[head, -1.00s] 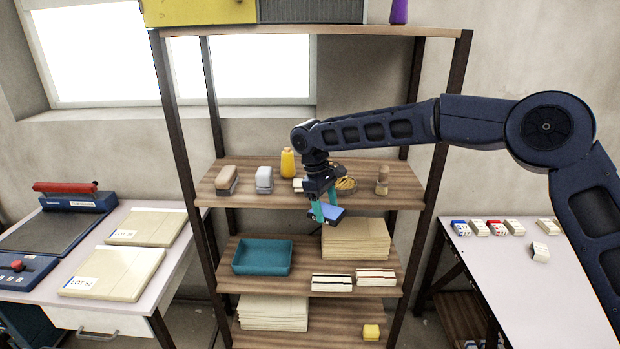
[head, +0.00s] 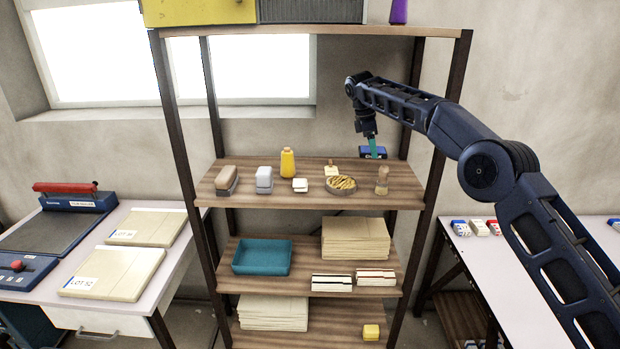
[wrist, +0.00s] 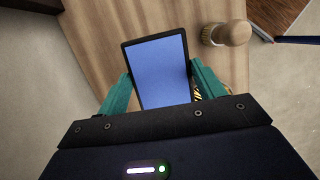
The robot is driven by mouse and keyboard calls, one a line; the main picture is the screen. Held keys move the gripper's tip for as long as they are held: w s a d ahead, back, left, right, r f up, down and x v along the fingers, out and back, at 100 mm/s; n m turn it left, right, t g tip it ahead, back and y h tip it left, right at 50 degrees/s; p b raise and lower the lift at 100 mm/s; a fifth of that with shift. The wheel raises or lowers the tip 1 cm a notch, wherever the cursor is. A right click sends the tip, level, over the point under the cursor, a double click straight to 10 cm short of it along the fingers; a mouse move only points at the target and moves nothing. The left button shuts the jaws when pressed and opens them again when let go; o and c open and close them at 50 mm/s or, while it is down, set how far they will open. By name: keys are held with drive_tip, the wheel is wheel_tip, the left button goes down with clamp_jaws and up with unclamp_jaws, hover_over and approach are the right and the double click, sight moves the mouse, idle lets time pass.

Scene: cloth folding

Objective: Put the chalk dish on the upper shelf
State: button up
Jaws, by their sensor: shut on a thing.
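The chalk dish (head: 367,153) is a small blue rectangular dish with a dark rim. My gripper (head: 373,146) is shut on it, with a teal finger at each side. In the wrist view the dish (wrist: 160,72) lies between the fingers, over wood. The dish is at the back right of the wooden shelf (head: 300,195) that bears small items. I cannot tell whether the dish touches that shelf. The wooden brush (head: 382,180) stands in front of it and to the right. Another board (head: 330,30) is at the rack's top.
A teal tray (head: 262,257) is one level down. A dark rack post (head: 440,130) rises at the right.

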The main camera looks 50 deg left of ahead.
sight(381, 147)
drive_tip(key=w, duration=0.3)
drive_tip(key=shift+d+r+n, duration=0.3)
drive_tip(key=shift+d, duration=0.1)
drive_tip(key=shift+w+d+f, duration=0.1)
drive_tip(key=shift+w+f, duration=0.1)
drive_tip(key=shift+f, duration=4.7)
drive_tip(key=shift+f, duration=0.1)
drive_tip(key=o, duration=1.1)
drive_tip(key=shift+o, duration=0.2)
drive_tip(key=shift+v, duration=3.85)
